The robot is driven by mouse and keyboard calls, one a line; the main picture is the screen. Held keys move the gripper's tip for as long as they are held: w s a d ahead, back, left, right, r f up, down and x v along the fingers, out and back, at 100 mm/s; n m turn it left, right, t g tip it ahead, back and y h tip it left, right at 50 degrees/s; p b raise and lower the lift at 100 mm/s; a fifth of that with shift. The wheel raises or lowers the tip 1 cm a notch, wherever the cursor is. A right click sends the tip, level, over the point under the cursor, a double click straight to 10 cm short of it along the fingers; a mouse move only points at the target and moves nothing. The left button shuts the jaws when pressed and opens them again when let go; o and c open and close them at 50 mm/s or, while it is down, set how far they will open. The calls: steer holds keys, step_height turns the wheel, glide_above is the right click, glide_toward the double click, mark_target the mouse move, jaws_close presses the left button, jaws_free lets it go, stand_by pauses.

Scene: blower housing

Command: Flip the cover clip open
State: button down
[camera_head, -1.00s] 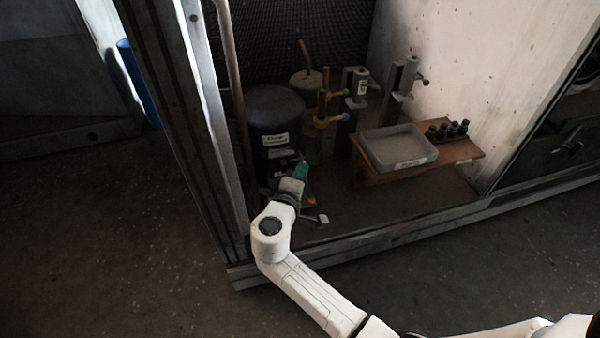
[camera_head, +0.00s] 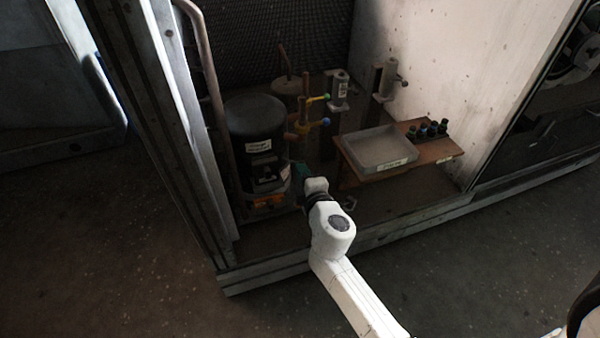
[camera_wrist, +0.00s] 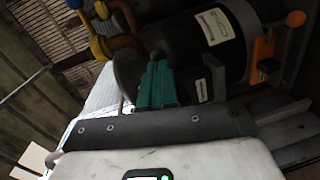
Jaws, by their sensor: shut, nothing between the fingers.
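A black cylindrical compressor (camera_head: 255,120) with white labels stands at the left inside the housing; it also fills the top of the wrist view (camera_wrist: 180,40). An orange part (camera_head: 264,202), which looks like the clip, sits low on the compressor's front. In the wrist view the orange part (camera_wrist: 262,58) is at the right, beside a dark cover area; whether it is open or closed I cannot tell. My gripper (camera_head: 303,172) has green fingers, shut and empty, right of the compressor's front. In the wrist view the green fingers (camera_wrist: 156,82) are left of the orange part and apart from it.
A grey tray (camera_head: 380,150) and several dark-capped bottles (camera_head: 428,130) stand on a wooden shelf (camera_head: 437,152) at the right. The frame's post (camera_head: 180,120) bounds the left side.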

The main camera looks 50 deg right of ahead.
steer(key=d+n+t+y+p, duration=0.2)
steer(key=d+n+y+p, duration=0.1)
steer(key=p, duration=0.5)
steer(key=shift+d+y, duration=0.4)
steer(key=shift+d, duration=0.3)
